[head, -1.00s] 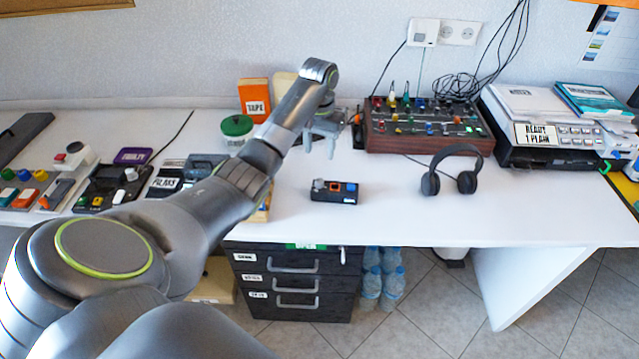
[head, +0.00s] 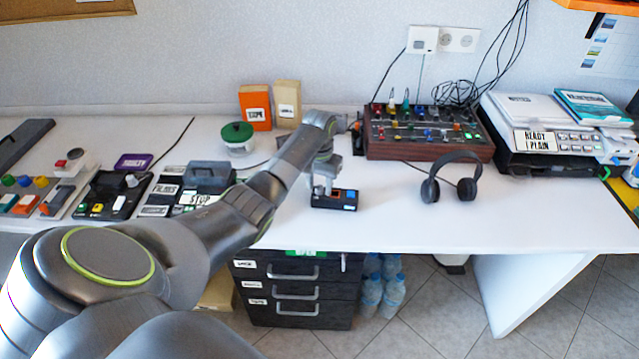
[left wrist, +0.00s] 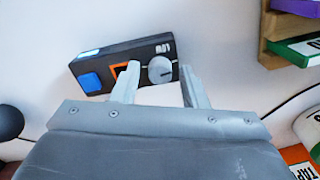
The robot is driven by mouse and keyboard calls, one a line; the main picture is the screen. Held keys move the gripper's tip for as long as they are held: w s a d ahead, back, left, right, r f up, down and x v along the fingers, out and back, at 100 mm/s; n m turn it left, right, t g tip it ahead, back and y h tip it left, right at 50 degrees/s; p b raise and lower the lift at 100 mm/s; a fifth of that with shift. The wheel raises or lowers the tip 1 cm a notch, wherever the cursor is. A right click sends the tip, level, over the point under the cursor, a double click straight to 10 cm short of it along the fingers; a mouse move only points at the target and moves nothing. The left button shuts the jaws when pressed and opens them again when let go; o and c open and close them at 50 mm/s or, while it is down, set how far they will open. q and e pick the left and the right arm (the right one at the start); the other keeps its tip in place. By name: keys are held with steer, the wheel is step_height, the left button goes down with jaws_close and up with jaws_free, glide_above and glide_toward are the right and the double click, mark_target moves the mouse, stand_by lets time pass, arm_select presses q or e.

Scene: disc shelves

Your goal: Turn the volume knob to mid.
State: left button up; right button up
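The volume knob (left wrist: 160,69) is a round grey knob with a dark pointer line on a small black box. The box (head: 346,201) lies on the white table, with a blue button (left wrist: 90,82) and an orange-framed square (left wrist: 121,70) on its top. A small white label (left wrist: 162,48) sits beside the knob. My left gripper (head: 322,187) is over the knob end of the box. In the left wrist view its fingers are apart, one on each side of the knob; I cannot tell whether they touch it. In the head view the gripper hides the knob. My right gripper is out of view.
A mixer with wooden sides (head: 426,140) stands behind to the right, with black headphones (head: 452,178) in front of it. A green-lidded jar (head: 238,138) and an orange box (head: 255,106) stand behind the arm.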

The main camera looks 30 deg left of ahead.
arm_select(q)
jaws_close()
steer(key=shift+r+m+p, duration=0.15)
steer(key=shift+m+p, duration=0.45)
steer(key=shift+p, duration=0.1)
steer(key=shift+m+p, duration=0.9)
steer(key=shift+m, duration=0.3)
steer(key=m+p, duration=0.2)
steer(key=m, duration=0.2)
steer(key=shift+m, duration=0.3)
steer(key=m, duration=0.2)
steer(key=shift+m+p, duration=0.3)
steer(key=shift+p, duration=0.05)
steer(key=shift+m, duration=1.5)
